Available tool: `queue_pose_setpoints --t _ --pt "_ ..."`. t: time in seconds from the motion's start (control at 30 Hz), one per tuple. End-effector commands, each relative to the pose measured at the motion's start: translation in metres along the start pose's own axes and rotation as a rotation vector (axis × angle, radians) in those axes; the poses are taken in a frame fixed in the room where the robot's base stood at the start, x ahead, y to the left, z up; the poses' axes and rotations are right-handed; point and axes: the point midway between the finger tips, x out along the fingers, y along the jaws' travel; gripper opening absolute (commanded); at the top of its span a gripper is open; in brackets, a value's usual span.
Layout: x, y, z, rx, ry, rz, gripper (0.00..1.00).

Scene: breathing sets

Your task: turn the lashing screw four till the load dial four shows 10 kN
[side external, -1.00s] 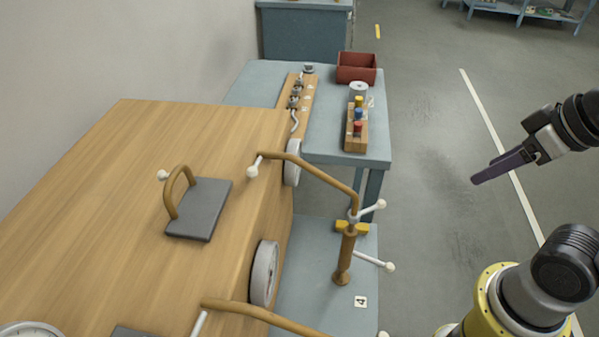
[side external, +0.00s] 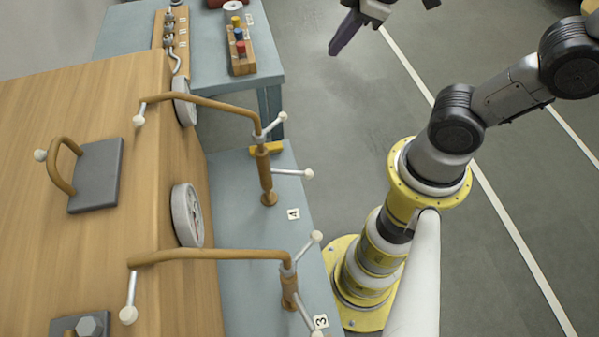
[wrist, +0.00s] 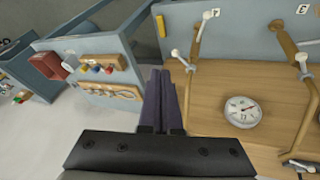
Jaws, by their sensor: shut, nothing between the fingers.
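Lashing screw four (side external: 265,175) stands upright by the label 4 (side external: 293,213), with white-knobbed handles and a bent brown arm reaching over the wooden load. Round dials sit on the load's side: a far one (side external: 183,102) by screw four's arm and a nearer one (side external: 187,215). I cannot tell which is load dial four, and neither reading is legible. The wrist view shows one dial face (wrist: 242,112). My gripper (side external: 333,50) is shut and empty, in the air right of the screw, apart from it.
Lashing screw three (side external: 289,285) stands nearer, by label 3 (side external: 320,321). A blue table (side external: 215,85) behind holds a wooden block with coloured knobs (side external: 240,58). A red bin (wrist: 50,65) shows in the wrist view. Floor between screws and gripper is clear.

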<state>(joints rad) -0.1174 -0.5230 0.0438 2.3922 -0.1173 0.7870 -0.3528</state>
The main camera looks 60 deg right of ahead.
Motion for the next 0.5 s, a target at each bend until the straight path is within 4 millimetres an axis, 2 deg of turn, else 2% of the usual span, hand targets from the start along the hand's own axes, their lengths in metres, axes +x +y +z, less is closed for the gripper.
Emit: queue_pose_setpoints --t 0.17,0.3,0.5 --pt "0.047 -0.024 -0.033 -0.320 -0.097 -0.078 0.00" --pt "0.088 -0.059 -0.049 -0.573 -0.173 -0.147 0.00" --pt "0.142 -0.121 -0.049 -0.876 -0.290 -0.242 0.00"
